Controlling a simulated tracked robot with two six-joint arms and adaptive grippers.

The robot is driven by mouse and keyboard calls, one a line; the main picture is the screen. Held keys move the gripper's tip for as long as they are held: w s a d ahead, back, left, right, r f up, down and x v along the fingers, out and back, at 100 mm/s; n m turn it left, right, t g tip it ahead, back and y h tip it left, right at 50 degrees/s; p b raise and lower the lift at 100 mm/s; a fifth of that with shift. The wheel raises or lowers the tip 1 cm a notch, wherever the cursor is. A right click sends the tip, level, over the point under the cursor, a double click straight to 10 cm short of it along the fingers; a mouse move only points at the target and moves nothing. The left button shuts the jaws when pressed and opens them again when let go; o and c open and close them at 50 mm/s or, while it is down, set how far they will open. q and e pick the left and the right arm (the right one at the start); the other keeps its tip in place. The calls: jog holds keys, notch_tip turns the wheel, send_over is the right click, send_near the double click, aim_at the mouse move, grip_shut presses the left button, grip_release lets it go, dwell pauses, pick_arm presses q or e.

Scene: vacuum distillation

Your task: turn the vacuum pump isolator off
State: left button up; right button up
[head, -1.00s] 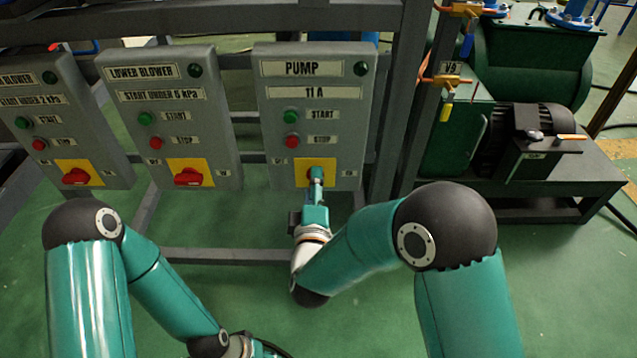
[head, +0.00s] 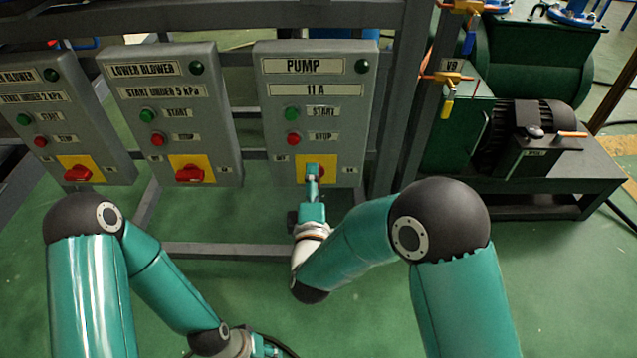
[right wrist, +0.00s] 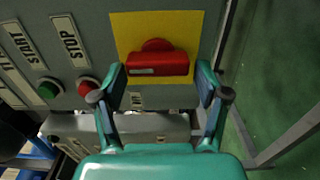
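The pump isolator is a red rotary knob (right wrist: 157,63) on a yellow plate (head: 329,172) at the bottom of the grey PUMP panel (head: 270,110). In the right wrist view the knob's bar lies across the picture. My right gripper (right wrist: 161,84) is open, one finger on each side of the knob, with gaps visible beside it. In the head view my right gripper (head: 312,172) covers most of the knob. My left arm comes in at the lower left; its fingers are outside the picture.
The green START button (head: 292,113) and red STOP button (head: 293,139) sit above the isolator. The LOWER BLOWER panel (head: 220,110), with its own red isolator (head: 190,174), stands to the left. A metal frame post (head: 403,110) runs close on the right.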

jog(key=shift+o, duration=0.6)
jog(key=shift+d, duration=0.1)
jog(key=s, duration=0.7)
jog(key=shift+s, duration=0.25)
